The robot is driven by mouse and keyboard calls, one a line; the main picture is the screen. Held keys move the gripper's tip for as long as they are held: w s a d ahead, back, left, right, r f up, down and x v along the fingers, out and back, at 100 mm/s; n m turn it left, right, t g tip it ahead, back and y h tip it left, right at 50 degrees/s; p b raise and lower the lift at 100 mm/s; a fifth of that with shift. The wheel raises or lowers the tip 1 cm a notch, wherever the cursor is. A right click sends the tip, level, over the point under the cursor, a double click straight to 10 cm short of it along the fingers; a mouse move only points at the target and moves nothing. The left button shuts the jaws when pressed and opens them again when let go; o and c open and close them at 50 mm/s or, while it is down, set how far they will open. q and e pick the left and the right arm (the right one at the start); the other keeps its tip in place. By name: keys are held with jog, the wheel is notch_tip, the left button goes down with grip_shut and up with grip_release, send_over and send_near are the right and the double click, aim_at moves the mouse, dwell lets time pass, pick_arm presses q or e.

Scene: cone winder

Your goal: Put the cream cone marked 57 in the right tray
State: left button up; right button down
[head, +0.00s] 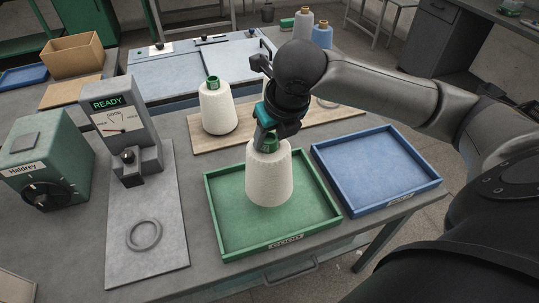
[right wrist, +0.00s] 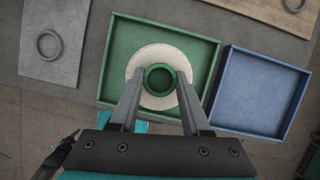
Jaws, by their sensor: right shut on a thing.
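A cream cone (head: 268,178) with a green top is held upright by my right gripper (head: 267,132), which is shut on its top end. The same cone shows from above in the right wrist view (right wrist: 146,92), between the two fingers. It is over the green tray (head: 223,243), inside its walls as seen; I cannot tell whether its base touches the tray floor. No number can be read on it. The blue tray (head: 375,168) stands to the right of the green tray and is empty. My left gripper is not in view.
Another cream cone (head: 218,110) with a green top stands on the wooden board (head: 205,142) behind the green tray. A gauge stand (head: 128,130) with a READY display and a plate holding a grey ring (head: 144,249) are at left, beside a green box (head: 48,155).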

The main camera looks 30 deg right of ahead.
aim_at(270, 150)
jog(key=shift+f+b, duration=0.6)
jog(key=shift+f, duration=1.7)
jog(key=shift+c, duration=1.8)
grip_release()
jog(key=shift+s+r, duration=0.1)
jog(key=shift+r, duration=0.35)
jog(key=p+v, duration=0.3)
jog(key=v, duration=0.8)
jog(key=shift+r, duration=0.1)
